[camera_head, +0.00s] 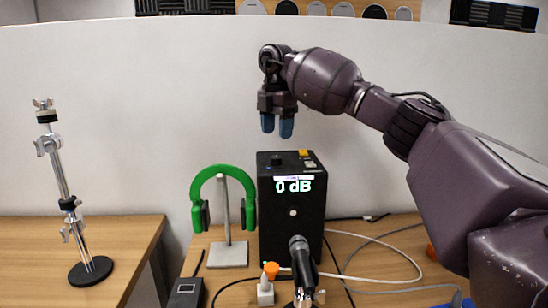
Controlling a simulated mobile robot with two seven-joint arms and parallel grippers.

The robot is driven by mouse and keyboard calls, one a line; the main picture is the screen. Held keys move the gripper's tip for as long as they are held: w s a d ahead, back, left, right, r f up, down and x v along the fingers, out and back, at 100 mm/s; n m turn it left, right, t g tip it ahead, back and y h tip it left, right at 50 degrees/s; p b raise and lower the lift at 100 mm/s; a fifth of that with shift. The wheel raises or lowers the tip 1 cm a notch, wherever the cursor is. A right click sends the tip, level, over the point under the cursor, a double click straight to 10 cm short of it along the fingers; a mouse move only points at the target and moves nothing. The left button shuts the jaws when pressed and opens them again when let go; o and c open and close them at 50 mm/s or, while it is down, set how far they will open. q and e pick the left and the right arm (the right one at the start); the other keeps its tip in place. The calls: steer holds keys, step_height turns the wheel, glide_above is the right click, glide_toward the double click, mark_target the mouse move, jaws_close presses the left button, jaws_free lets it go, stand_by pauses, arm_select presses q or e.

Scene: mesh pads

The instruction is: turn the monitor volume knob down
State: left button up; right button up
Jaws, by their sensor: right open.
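The monitor is a black box (292,225) standing on the wooden desk, with a lit display (294,186) that reads "0 dB". A small dark knob (277,160) appears to sit on its top face, near the left side. My right gripper (277,125) hangs fingers-down above the top of the box, with two blue fingertips a little apart. It is open and empty, and it appears to be clear of the knob. My left gripper is not in view.
Green headphones (222,171) hang on a stand left of the box. A microphone (303,262) stands in front of it. Cables (375,240) cross the desk to the right. A chrome stand (67,200) is on the left table (30,250). A pale wall is behind.

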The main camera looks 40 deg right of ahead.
mark_target(276, 157)
step_height(276, 157, down, 6)
steer(key=shift+w+f+b, duration=0.15)
steer(key=shift+b, duration=0.2)
steer(key=shift+f, duration=0.8)
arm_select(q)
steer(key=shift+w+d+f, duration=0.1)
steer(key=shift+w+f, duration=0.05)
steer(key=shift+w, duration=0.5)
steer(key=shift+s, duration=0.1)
arm_select(e)
steer(key=shift+c, duration=0.2)
